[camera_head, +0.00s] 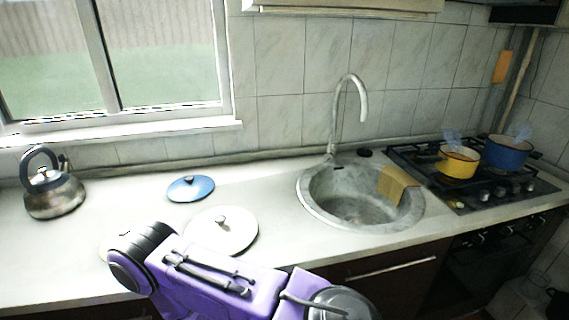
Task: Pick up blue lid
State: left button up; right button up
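The blue lid (191,188) lies flat on the light countertop, left of the sink and below the window. It has a small knob on top and is fully visible, with nothing touching it. A purple arm link of mine crosses the bottom of the view, nearer to me than the lid and apart from it. No gripper fingers show, so neither of my grippers is in view.
A white lid (233,236) lies in front of the blue one, partly behind my arm. A kettle (54,194) stands at left. The sink (312,207) with a tall tap (336,115) is at right. Yellow (457,164) and blue (506,154) pots stand on the stove (484,197).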

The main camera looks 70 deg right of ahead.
aim_at(191, 187)
jog(key=z, duration=2.4)
